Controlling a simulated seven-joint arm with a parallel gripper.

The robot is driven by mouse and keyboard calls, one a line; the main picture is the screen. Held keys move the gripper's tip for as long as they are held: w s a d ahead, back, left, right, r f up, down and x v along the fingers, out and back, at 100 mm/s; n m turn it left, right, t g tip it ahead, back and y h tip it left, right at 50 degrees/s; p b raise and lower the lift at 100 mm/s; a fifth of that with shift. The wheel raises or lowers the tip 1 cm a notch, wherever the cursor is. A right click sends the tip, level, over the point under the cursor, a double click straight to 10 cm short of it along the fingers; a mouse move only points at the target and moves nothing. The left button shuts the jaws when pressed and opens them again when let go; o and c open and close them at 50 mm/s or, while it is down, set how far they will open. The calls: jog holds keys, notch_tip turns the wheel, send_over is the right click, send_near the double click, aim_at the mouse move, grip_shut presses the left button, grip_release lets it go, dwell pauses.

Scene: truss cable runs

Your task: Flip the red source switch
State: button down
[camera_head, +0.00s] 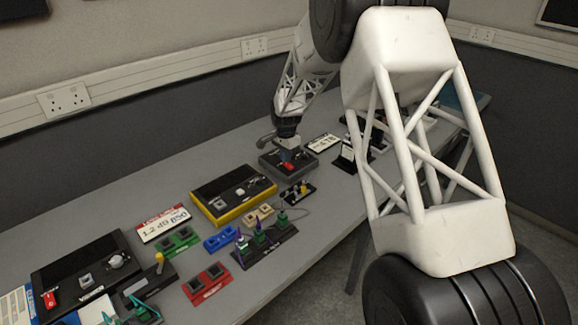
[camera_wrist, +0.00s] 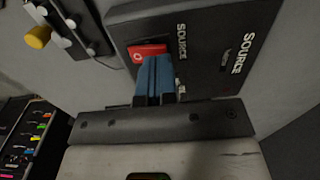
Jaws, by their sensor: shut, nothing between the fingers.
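The source box is a dark grey box (camera_head: 308,160) on the bench, below my arm's end in the head view. In the wrist view its dark face (camera_wrist: 215,30) carries the white word SOURCE twice. The red source switch (camera_wrist: 147,51) is a red rocker with a small white ring mark, and it shows in the head view as a small red patch (camera_head: 289,166). My gripper (camera_wrist: 155,66) is shut and empty, its blue fingers together. The fingertips are right at the switch and overlap its lower edge in the wrist view; I cannot tell whether they touch it.
A yellow-edged box (camera_head: 219,213), a black box with another red switch (camera_head: 50,300), and green (camera_head: 180,243), blue (camera_head: 221,239) and red (camera_head: 207,284) blocks stand along the bench (camera_head: 150,197). A yellow knob (camera_wrist: 38,37) sits near the source box. The rear bench strip is clear.

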jog(key=shift+f, duration=0.75)
dwell(0.7)
jog(key=shift+r, duration=3.5)
